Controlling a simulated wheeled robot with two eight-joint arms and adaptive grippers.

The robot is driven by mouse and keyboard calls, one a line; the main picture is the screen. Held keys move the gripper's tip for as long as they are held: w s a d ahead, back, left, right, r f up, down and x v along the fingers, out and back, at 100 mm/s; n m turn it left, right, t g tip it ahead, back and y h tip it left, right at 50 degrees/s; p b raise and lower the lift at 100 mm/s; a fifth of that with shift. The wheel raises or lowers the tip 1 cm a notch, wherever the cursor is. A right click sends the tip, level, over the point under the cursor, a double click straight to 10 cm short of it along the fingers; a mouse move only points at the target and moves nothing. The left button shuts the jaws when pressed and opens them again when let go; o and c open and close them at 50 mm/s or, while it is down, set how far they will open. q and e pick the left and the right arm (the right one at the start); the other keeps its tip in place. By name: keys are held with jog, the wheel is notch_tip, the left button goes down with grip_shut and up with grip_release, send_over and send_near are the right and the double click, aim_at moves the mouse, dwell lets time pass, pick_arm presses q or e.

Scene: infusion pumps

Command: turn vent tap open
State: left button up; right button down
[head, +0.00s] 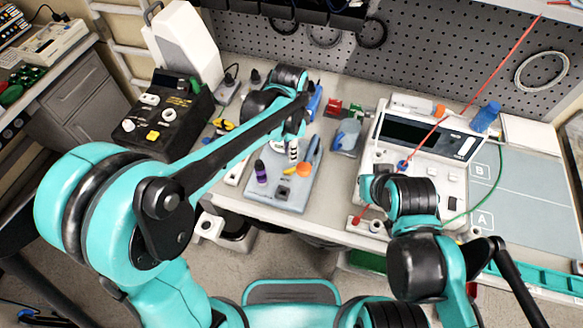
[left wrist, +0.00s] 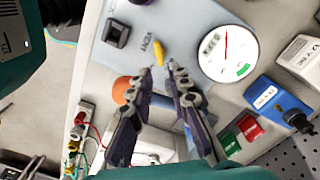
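The vent tap is a small yellow lever (left wrist: 158,52) on a light grey panel (left wrist: 185,20), beside printed lettering that seems to read VENT. The lever shows beyond the fingertips, roughly in line with the gap; contact cannot be told. In the head view my left gripper (head: 293,151) hangs over the board. My right gripper cannot be made out.
A black square knob (left wrist: 117,32), an orange knob (left wrist: 124,92) and a round white gauge (left wrist: 228,55) sit close around the lever. A blue device (left wrist: 278,105) lies further right. A white pump (head: 425,145) stands right of the board, near my right arm.

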aim_at(291, 169)
pick_arm(q)
jog(key=shift+d+f, duration=0.25)
jog(key=shift+f, duration=0.5)
notch_tip(291, 169, down, 7)
jog(key=shift+r+b, duration=0.15)
jog(key=shift+b, duration=1.05)
grip_shut()
